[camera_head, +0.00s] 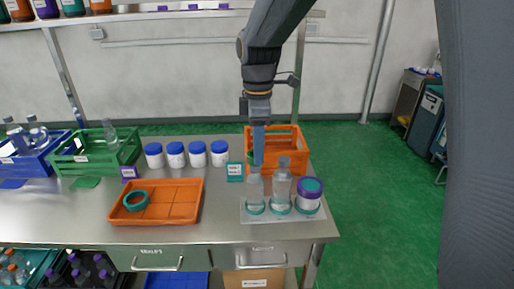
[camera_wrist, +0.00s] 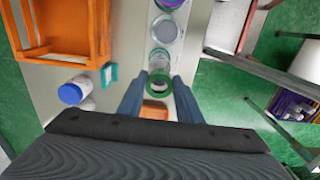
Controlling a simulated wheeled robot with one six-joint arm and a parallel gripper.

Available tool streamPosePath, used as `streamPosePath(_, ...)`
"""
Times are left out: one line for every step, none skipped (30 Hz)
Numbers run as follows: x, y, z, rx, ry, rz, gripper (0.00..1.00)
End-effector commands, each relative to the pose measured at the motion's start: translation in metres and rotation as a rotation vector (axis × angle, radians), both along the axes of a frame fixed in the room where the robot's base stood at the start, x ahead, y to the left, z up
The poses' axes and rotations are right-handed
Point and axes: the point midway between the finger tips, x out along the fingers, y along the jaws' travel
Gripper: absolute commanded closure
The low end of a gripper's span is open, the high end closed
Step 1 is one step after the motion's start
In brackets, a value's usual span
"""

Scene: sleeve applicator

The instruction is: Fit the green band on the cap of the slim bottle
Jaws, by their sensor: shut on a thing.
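My gripper (camera_head: 258,160) points straight down above the left clear bottle (camera_head: 255,190), which looks the slimmer of the two on the pale mat. It is shut on the green band (camera_wrist: 160,83), which sits between the fingertips in the wrist view. In the head view only a bit of green shows by the fingers. The slim bottle (camera_wrist: 159,58) also shows in the wrist view, just beyond the band. Its cap is mostly hidden by the fingers and band. I cannot tell whether the band is above the cap or around it.
An orange crate (camera_head: 288,148) is behind. A teal ring (camera_head: 136,201) lies in the orange tray (camera_head: 180,207). Several blue-lidded jars (camera_head: 175,155) stand behind the tray.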

Motion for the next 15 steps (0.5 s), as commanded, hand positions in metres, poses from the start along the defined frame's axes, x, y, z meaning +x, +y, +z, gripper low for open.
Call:
streamPosePath(0.0,0.0,0.0001,0.0,0.0,0.0,0.88)
streamPosePath(0.0,0.0,0.0001,0.0,0.0,0.0,0.88)
streamPosePath(0.0,0.0,0.0001,0.0,0.0,0.0,0.88)
streamPosePath(0.0,0.0,0.0001,0.0,0.0,0.0,0.88)
streamPosePath(0.0,0.0,0.0001,0.0,0.0,0.0,0.88)
streamPosePath(0.0,0.0,0.0,0.0,0.0,0.0,0.88)
streamPosePath(0.0,0.0,-0.0001,0.0,0.0,0.0,0.88)
streamPosePath(0.0,0.0,-0.0004,0.0,0.0,0.0,0.88)
streamPosePath(0.0,0.0,-0.001,0.0,0.0,0.0,0.88)
streamPosePath(0.0001,0.0,-0.0016,0.0,0.0,0.0,0.88)
streamPosePath(0.0001,0.0,-0.0024,0.0,0.0,0.0,0.88)
streamPosePath(0.0001,0.0,-0.0037,0.0,0.0,0.0,0.88)
streamPosePath(0.0001,0.0,-0.0048,0.0,0.0,0.0,0.88)
streamPosePath(0.0002,0.0001,-0.0059,0.0,0.0,0.0,0.88)
streamPosePath(0.0002,0.0001,-0.0074,0.0,0.0,0.0,0.88)
